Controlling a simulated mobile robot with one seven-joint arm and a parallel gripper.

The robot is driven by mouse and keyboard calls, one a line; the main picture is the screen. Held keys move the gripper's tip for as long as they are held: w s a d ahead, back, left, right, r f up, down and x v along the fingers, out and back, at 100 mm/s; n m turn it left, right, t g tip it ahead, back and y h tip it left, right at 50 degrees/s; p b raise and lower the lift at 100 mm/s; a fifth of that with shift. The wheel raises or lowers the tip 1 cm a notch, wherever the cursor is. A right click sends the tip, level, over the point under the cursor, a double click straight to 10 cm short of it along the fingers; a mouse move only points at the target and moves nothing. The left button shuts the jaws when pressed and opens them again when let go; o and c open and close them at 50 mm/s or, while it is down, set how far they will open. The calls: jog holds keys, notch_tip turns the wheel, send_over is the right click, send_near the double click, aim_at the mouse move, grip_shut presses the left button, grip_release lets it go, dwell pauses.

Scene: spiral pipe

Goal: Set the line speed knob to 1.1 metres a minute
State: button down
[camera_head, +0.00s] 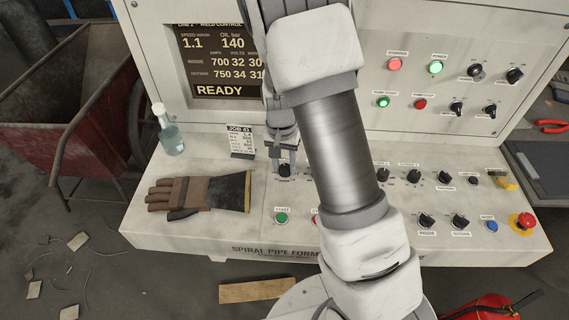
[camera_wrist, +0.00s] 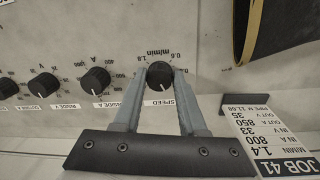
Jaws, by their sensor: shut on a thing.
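The line speed knob (camera_wrist: 159,75) is a black dial on the sloping desk, labelled SPEED and m/min, with 0.6 and 1.8 among its scale figures. My gripper (camera_wrist: 159,82) has its two fingers on either side of the knob and is shut on it. In the head view my gripper (camera_head: 284,161) comes down over the knob (camera_head: 284,171) from above. The display (camera_head: 218,62) reads speed 1.1, oil 140 and READY. The knob's white pointer line is small, and its exact setting is hard to read.
A brown glove (camera_head: 200,193) lies left of the knob. More knobs (camera_wrist: 96,80) line the desk. A red emergency button (camera_head: 522,222) is at far right.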

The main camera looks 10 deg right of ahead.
aim_at(281, 167)
dwell(0.3)
jog(key=shift+c, duration=2.3)
grip_release()
jog(key=shift+r, duration=0.1)
notch_tip(281, 167, up, 17)
jog(key=p, duration=0.1)
jog(key=shift+w+a+r, duration=0.15)
jog(key=shift+w+a, duration=0.1)
jog(key=shift+a, duration=0.15)
